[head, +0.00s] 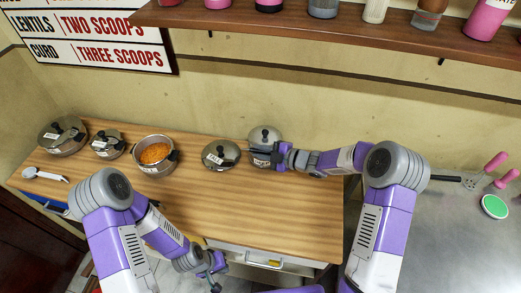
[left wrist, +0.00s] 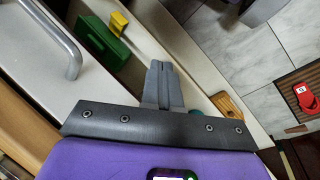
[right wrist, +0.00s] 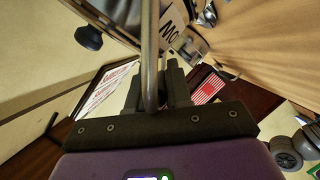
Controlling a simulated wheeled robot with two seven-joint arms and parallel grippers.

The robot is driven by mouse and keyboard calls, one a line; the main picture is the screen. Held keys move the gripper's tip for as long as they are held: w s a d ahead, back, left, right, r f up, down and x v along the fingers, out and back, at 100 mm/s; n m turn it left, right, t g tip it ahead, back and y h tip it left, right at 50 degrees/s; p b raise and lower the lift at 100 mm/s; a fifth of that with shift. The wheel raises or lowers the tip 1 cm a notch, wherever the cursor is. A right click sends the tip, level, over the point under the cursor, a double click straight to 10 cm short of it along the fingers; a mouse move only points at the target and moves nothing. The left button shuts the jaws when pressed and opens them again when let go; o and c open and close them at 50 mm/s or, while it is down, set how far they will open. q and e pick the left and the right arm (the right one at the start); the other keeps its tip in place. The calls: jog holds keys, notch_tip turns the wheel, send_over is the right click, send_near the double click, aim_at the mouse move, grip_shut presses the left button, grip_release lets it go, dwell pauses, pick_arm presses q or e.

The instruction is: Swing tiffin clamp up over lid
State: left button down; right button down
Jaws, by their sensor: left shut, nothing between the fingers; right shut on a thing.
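The steel tiffin (head: 265,133) with a black-knobbed lid stands at the back right of the wooden counter. My right gripper (head: 257,152) is at its front, between it and a lidded pot (head: 220,155). In the right wrist view, a metal bar of the clamp (right wrist: 150,45) runs up between the shut fingers (right wrist: 150,85). A black knob (right wrist: 88,37) shows at upper left and a lettered label (right wrist: 172,25) beside the bar. The clamp's exact angle to the lid is unclear in the head view. My left gripper (head: 213,278) is shut and empty, low before the counter; its fingers also show in the left wrist view (left wrist: 162,80).
An open pot of orange lentils (head: 155,153), two more lidded pots (head: 62,135) and a white spoon (head: 45,175) are on the counter's left. A shelf (head: 380,30) with jars hangs above. A drawer handle (head: 265,263) is below. The front middle counter is clear.

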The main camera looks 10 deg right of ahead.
jog(key=shift+w+r, duration=0.15)
dwell(0.4)
jog(key=c, duration=1.1)
grip_release()
jog(key=p+v, duration=0.1)
jog(key=v, duration=0.6)
jog(key=shift+d, duration=0.3)
jog(key=shift+r, duration=0.1)
jog(key=shift+s+d, duration=0.1)
jog(key=shift+s, duration=0.1)
jog(key=p+v, duration=0.2)
jog(key=v, duration=0.6)
jog(key=shift+s+p, duration=0.3)
jog(key=shift+p, duration=0.1)
